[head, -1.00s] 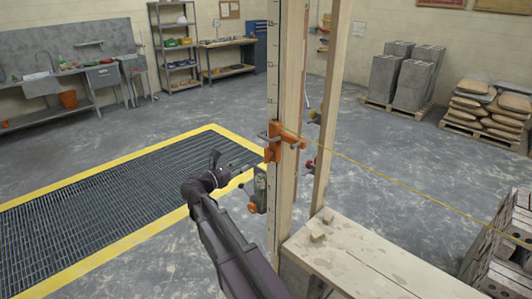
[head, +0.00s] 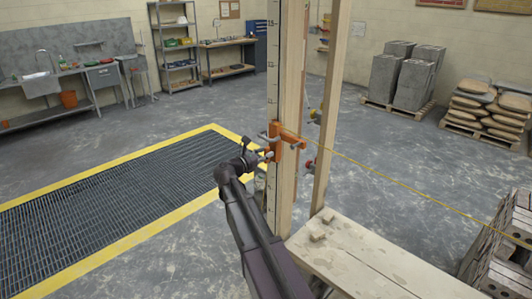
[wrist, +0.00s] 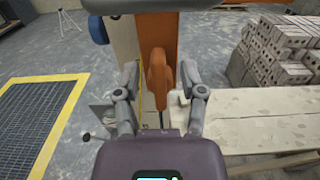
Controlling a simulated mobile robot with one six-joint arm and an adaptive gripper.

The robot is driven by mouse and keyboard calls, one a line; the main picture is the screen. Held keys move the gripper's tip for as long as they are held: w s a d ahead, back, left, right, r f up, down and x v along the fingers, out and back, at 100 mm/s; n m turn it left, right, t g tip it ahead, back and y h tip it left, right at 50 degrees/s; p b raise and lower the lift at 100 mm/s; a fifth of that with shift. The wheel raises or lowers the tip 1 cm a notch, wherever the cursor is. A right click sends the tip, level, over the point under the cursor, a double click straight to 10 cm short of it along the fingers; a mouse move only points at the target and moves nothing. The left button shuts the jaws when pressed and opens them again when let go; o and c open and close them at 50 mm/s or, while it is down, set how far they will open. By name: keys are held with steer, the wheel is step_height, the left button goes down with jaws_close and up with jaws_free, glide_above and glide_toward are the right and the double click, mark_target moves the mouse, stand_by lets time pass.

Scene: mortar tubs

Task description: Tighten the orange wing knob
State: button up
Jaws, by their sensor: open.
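The orange wing knob (wrist: 158,76) stands upright between the two fingers of my gripper (wrist: 160,78) in the wrist view. The fingers are open, with a gap on each side of the knob. The orange clamp (wrist: 157,28) is right behind the knob. In the head view the clamp (head: 289,139) sits around the wooden post with the measuring scale (head: 273,75). My gripper (head: 265,154) is close to the clamp's left side there. The knob cannot be made out in the head view.
A blue knob (wrist: 98,29) is left of the clamp in the wrist view. A yellow line (head: 400,185) runs right from the clamp. A plank bench (head: 350,250) stands right of the post. Open floor and a yellow-edged grate (head: 110,195) lie to the left.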

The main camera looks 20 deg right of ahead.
steer(key=shift+w+d, duration=0.2)
steer(key=shift+d, duration=0.45)
